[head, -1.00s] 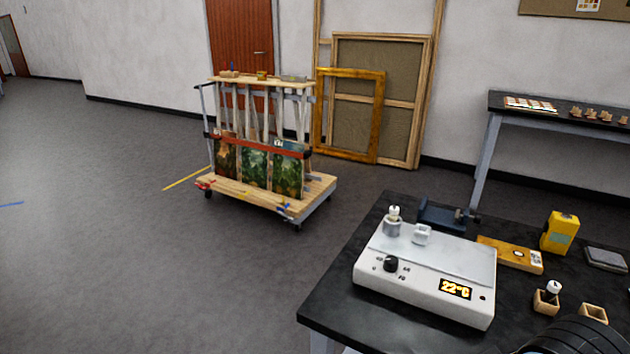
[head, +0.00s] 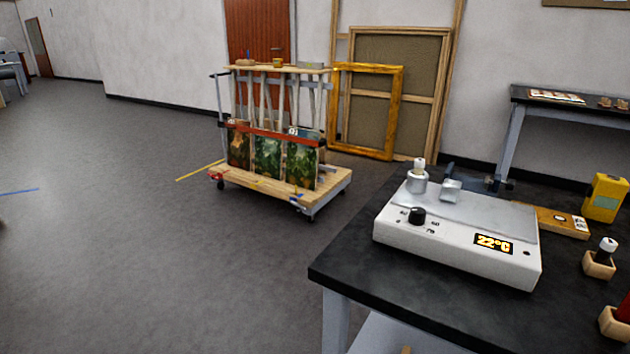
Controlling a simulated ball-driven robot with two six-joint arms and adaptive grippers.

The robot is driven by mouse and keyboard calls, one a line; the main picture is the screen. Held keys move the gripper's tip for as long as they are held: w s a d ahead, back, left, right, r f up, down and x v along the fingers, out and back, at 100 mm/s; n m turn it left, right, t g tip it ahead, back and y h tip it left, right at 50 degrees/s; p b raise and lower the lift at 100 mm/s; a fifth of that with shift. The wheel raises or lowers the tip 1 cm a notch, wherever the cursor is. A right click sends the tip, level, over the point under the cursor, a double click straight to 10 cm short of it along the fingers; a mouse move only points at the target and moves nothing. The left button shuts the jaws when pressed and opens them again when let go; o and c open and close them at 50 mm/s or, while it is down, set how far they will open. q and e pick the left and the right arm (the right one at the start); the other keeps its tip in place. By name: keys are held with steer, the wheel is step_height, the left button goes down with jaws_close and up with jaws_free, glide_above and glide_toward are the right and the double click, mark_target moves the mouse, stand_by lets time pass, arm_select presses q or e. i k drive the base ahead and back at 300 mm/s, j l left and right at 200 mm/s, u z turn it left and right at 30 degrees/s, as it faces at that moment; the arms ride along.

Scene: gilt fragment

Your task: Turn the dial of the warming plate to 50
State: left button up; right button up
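The warming plate (head: 455,241) is a white box with a grey top, on the black table at the right of the head view. Its black dial (head: 417,216) sits on the sloped front, at the left, with small number marks around it. I cannot read clearly where the dial points. The display (head: 493,243) reads 22°C in yellow. A small metal pot with a white top (head: 418,178) and a small pale cube-like piece (head: 450,190) stand on the plate. Neither of my grippers is in view.
The black table (head: 350,258) has its left corner free. A yellow device (head: 604,198), a wooden level-like bar (head: 560,221) and a small wooden holder with a bottle (head: 600,262) stand right of the plate. A wooden cart with paintings (head: 270,175) stands on the open floor at left.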

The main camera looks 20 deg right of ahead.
mark_target(417, 215)
steer(key=z, duration=1.25)
